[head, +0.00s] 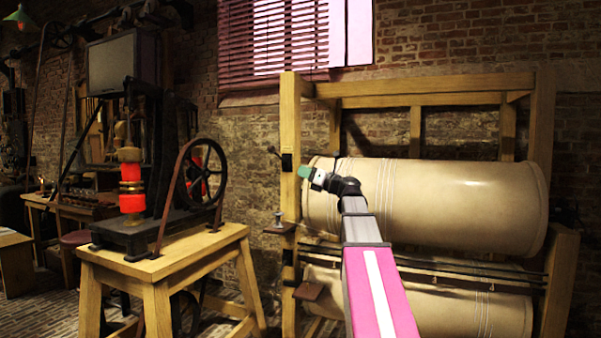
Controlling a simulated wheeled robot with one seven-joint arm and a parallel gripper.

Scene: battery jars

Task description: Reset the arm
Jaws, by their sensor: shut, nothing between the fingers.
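My gripper (306,173) is at the end of my pink and grey arm, stretched out forward in the head view. Its greenish tip points left, in front of the wooden frame's left post and the upper large cream cylinder (450,195). The fingers are small here; they are shut with nothing between them. I cannot tell from this view whether the gripper touches the post or cylinder behind it.
A wooden frame (291,120) holds two large cream cylinders, one above the other. A wooden stand (165,262) with a black machine, a wheel (201,170) and red cylinders is at the left. Brick floor shows at the lower left.

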